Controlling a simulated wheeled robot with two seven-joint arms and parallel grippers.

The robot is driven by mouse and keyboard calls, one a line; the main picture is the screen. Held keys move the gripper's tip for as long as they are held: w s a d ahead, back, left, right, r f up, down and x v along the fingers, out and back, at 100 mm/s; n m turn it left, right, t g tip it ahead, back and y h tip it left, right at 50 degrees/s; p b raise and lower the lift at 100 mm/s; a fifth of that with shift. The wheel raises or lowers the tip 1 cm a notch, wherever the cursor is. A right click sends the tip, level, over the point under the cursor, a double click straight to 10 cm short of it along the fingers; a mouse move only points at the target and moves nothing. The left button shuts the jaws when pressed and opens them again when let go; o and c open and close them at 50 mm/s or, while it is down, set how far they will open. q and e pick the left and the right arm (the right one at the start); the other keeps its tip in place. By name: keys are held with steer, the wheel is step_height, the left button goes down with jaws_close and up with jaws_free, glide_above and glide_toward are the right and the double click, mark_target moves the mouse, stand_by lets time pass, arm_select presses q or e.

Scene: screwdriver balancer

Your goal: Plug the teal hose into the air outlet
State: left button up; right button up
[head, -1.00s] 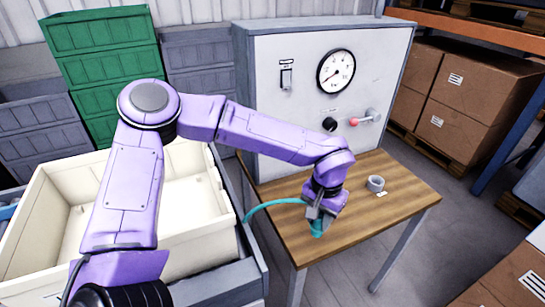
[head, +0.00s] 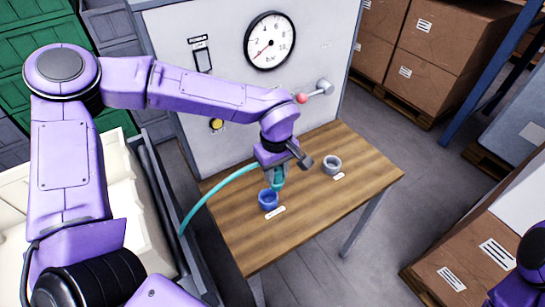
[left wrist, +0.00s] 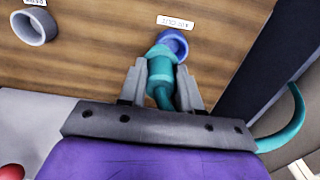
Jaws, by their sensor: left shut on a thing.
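My left gripper (head: 276,176) is shut on the end of the teal hose (head: 222,190), above the wooden table. In the left wrist view the gripper (left wrist: 161,85) has its fingers on both sides of the teal end piece (left wrist: 160,68). A blue round socket (head: 268,200) stands on the table with a white label beside it. In the left wrist view the teal end overlaps the edge of the blue socket (left wrist: 178,40); I cannot tell whether they touch. A grey round socket (head: 332,162) with its own label stands farther right. My right gripper is not in view.
A grey panel with a pressure gauge (head: 270,42), a switch (head: 202,58), a yellow knob (head: 216,124) and a red-tipped lever (head: 316,92) stands behind the table (head: 250,245). Cream bin (head: 135,215) at left. Cardboard boxes (head: 430,50) at right.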

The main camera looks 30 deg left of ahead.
arm_select(q)
steer(key=f+n, duration=0.1)
steer(key=n, duration=0.5)
steer(key=s+a+n+b, duration=0.1)
steer(key=n, duration=0.6)
steer(key=a+f+n+b, duration=0.1)
steer(key=n, duration=0.6)
steer(key=shift+s+f, duration=0.25)
steer(key=shift+f, duration=0.1)
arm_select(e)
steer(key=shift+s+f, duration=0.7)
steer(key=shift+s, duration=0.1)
arm_select(q)
steer(key=shift+d+p, duration=0.1)
steer(key=shift+p, duration=0.2)
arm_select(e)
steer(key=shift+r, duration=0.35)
arm_select(q)
steer(key=shift+f, duration=0.15)
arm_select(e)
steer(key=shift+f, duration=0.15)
